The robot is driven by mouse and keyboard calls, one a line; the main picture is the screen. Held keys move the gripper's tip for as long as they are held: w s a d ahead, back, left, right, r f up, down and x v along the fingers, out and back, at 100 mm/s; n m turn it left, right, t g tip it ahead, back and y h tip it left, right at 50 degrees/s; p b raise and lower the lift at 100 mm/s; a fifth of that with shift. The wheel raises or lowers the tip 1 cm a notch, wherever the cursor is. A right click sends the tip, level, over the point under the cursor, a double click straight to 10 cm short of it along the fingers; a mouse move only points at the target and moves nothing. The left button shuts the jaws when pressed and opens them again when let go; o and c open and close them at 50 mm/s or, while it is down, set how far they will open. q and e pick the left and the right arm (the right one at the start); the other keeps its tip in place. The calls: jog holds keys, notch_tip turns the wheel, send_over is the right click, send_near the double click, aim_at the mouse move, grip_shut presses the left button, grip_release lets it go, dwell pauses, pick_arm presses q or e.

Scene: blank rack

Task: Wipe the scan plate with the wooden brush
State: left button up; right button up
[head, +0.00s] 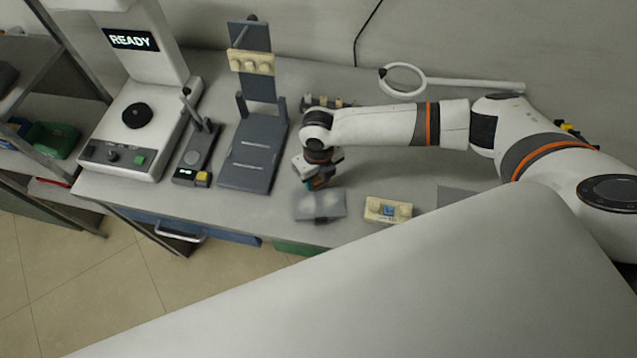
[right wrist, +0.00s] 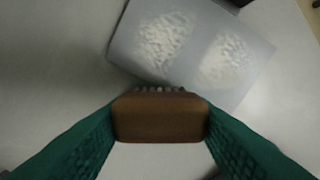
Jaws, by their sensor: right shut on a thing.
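The wooden brush (right wrist: 160,120) is a brown block with a row of bristles along its far edge. My right gripper (head: 318,181) is shut on it, with a green finger on each side in the right wrist view. A flat grey plate (head: 320,211), which I take for the scan plate, lies near the table's front edge. It also shows in the right wrist view (right wrist: 196,62), with two white speckled patches on it. The bristles are at the plate's near edge in that view; I cannot tell whether they touch it. My left gripper is not in view.
A white machine (head: 125,125) with a READY screen stands at the left. A small dark device (head: 198,150) and a grey stand (head: 250,150) are beside it. A cream block (head: 388,210) lies right of the plate. A white ring-ended tool (head: 403,78) is at the back.

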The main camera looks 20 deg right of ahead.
jog(key=shift+s+d+p, duration=0.4)
jog(key=shift+d+p, duration=0.05)
jog(key=shift+d, duration=0.2)
jog(key=shift+s+a+p, duration=0.35)
jog(key=shift+s+p, duration=0.4)
jog(key=shift+s, duration=0.05)
jog(key=shift+s+a+p, duration=0.4)
jog(key=shift+s+p, duration=0.1)
jog(key=shift+s, duration=0.35)
jog(key=shift+s+a+r+p, duration=0.1)
jog(key=shift+s+a+p, duration=0.2)
jog(key=shift+s+p, duration=0.25)
jog(key=shift+s+a+r+p, duration=0.1)
jog(key=shift+s+a+p, duration=0.2)
jog(key=shift+s, duration=0.3)
jog(key=shift+s+f, duration=0.15)
jog(key=shift+s, duration=0.15)
notch_tip(320, 180, up, 6)
jog(key=p, duration=0.6)
